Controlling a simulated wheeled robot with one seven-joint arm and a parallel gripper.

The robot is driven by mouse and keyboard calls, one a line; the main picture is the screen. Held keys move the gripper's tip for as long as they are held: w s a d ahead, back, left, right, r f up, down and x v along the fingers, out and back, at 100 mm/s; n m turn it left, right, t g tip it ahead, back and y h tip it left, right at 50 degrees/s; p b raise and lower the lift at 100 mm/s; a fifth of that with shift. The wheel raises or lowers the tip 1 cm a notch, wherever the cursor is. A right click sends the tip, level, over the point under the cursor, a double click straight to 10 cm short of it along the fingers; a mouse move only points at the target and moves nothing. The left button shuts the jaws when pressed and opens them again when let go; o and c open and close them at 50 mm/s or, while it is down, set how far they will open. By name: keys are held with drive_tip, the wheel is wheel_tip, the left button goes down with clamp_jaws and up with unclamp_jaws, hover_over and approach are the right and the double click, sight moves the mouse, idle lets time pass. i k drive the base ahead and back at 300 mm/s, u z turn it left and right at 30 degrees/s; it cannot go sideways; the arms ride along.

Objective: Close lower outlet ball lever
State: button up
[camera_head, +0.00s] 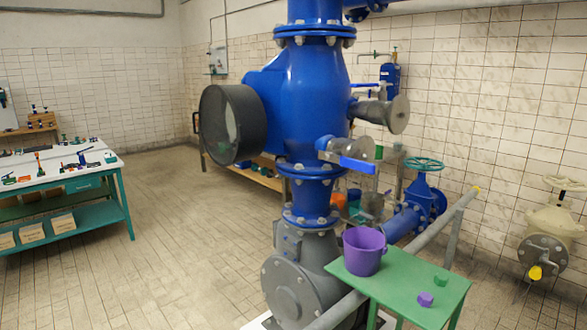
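A large blue vertical pipe body (305,95) stands in the middle. Two grey outlet stubs stick out on its right side. The lower outlet (362,147) has a blue lever (357,164) that points to the right and slightly down, roughly along the stub. The upper outlet (398,113) sits above and to the right, with a thin blue lever (367,86) over it. My gripper is not in view.
A green table (405,285) with a purple bucket (364,250), a purple block (425,299) and a green block (441,280) stands below the outlets. A grey rail (440,222) runs diagonally behind the bucket. The tiled floor (190,230) at left is open.

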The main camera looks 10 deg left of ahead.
sight(367, 168)
drive_tip(key=u, duration=0.6)
drive_tip(key=k, duration=0.3)
drive_tip(key=z, duration=0.9)
drive_tip(key=i, duration=0.95)
drive_tip(key=u, duration=0.6)
drive_tip(key=i, duration=0.45)
drive_tip(key=u, duration=0.3)
